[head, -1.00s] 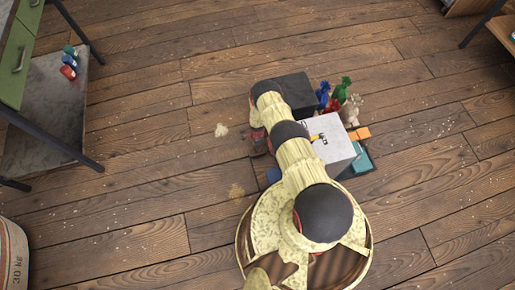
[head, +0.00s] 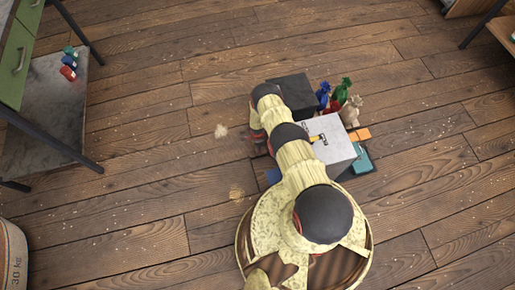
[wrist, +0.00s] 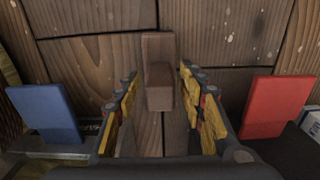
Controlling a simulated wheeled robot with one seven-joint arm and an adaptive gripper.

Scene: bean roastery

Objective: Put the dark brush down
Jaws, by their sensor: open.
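A dull brown, stepped block (wrist: 158,85), which may be the dark brush, shows between the fingers of my gripper (wrist: 160,100) in the wrist view. My gripper is open, with gaps on both sides of the block. The block is close to the wooden floor; I cannot tell whether it rests on it. In the head view my arm covers most of my gripper, and I cannot make out the brush there.
In the wrist view a blue panel (wrist: 46,112) stands left and a red panel (wrist: 276,106) right of the fingers.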

